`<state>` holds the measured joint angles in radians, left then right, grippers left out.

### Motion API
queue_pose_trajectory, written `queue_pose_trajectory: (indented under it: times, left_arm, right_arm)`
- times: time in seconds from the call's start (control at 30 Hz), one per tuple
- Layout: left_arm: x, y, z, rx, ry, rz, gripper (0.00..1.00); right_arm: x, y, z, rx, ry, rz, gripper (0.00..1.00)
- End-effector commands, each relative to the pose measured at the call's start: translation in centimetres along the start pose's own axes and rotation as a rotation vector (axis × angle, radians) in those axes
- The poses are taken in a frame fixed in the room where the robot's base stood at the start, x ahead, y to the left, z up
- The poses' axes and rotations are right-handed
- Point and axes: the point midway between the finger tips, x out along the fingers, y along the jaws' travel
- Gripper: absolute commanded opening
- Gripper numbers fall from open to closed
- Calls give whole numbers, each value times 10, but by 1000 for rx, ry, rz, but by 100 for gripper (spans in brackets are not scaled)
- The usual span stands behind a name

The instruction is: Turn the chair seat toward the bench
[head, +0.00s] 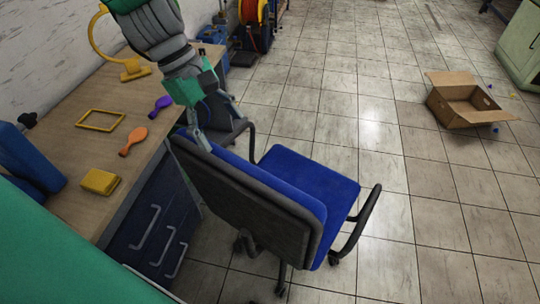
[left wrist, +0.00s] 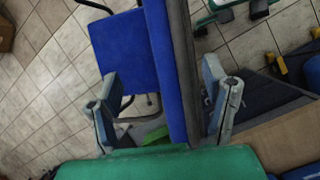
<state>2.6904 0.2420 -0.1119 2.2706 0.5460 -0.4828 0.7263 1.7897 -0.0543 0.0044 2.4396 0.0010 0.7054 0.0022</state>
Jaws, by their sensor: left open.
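The office chair has a blue seat (head: 308,178) and an upright backrest with a dark grey rear shell (head: 240,205). In the head view the backrest is nearer to me and the seat lies beyond it, to the right, pointing away from the bench (head: 150,85). My left gripper (head: 212,122) is open at the backrest's upper left end. In the left wrist view, the backrest's edge (left wrist: 168,75) runs between the two spread fingers, with a visible gap to each. The blue seat (left wrist: 122,45) shows beyond it. My right gripper is not in view.
Drawers (head: 155,235) stand close to the chair's left. An open cardboard box (head: 465,102) lies far right. Tiled floor right of the chair is clear.

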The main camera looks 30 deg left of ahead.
Motion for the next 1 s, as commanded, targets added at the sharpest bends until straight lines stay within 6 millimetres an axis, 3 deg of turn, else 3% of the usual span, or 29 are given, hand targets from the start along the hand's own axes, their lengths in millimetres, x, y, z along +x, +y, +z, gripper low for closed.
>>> queue_pose_trajectory:
  times: [0.6, 0.8, 1.0]
  left_arm:
    - [116, -3, 4, 4, 4, -4, 68]
    - [133, -3, 2, 4, 3, -2, 68]
    - [136, -2, 2, 5, 5, -1, 68]
  right_arm:
    - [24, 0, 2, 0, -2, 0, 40]
    - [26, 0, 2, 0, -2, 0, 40]
    - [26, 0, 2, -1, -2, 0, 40]
